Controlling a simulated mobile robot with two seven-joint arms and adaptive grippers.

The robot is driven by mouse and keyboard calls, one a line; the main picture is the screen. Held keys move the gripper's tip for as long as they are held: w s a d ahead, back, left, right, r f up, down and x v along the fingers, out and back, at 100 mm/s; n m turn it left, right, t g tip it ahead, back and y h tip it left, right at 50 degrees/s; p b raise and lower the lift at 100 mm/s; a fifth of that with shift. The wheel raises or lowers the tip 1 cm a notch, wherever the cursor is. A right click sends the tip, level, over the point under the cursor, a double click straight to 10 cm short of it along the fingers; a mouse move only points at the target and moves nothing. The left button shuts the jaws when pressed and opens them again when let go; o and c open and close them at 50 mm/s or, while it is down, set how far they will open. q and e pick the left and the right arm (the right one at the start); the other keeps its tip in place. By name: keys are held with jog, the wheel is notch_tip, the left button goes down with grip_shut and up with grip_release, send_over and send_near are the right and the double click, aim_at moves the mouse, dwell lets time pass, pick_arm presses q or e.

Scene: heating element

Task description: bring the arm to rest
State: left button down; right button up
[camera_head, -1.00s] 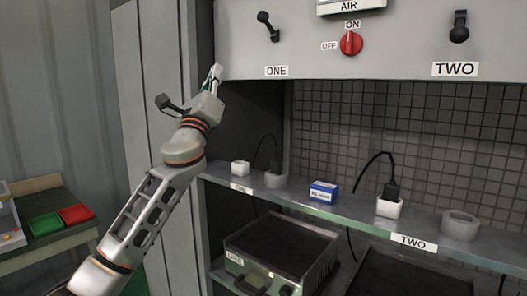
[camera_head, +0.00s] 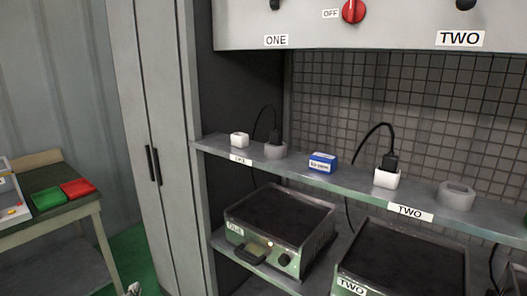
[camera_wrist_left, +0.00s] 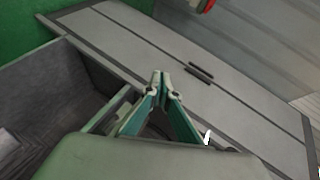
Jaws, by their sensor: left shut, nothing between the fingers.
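My left gripper (camera_wrist_left: 160,76) is shut and empty in the left wrist view, its two fingertips together. Only its tip (camera_head: 134,289) shows in the head view, low at the bottom edge, in front of the grey cabinet. The rest of the left arm is out of the head view. I cannot make out my right gripper in either view.
A grey cabinet (camera_head: 150,110) with dark handles stands at left, beside a table with a green tray (camera_head: 48,199) and a red tray (camera_head: 78,188). A shelf (camera_head: 330,179) holds sockets and a blue box (camera_head: 322,162). Heating units ONE (camera_head: 280,222) and TWO (camera_head: 400,262) sit below.

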pick_arm(q)
jog(key=s+a+f+n+g, duration=0.25)
jog(key=s+f, duration=0.25)
jog(key=s, duration=0.6)
jog(key=s+a+f+n+g, duration=0.1)
jog(key=s+f+g, duration=0.25)
jog(key=s, duration=0.65)
jog(key=d+f+n+t+h, duration=0.3)
jog(key=d+f+h, duration=0.4)
jog(key=d+f, duration=0.7)
notch_tip(320, 180, down, 3)
jog(key=shift+w+d+r+t, duration=0.15)
jog(key=shift+d+t, duration=0.1)
jog(key=shift+t, duration=0.25)
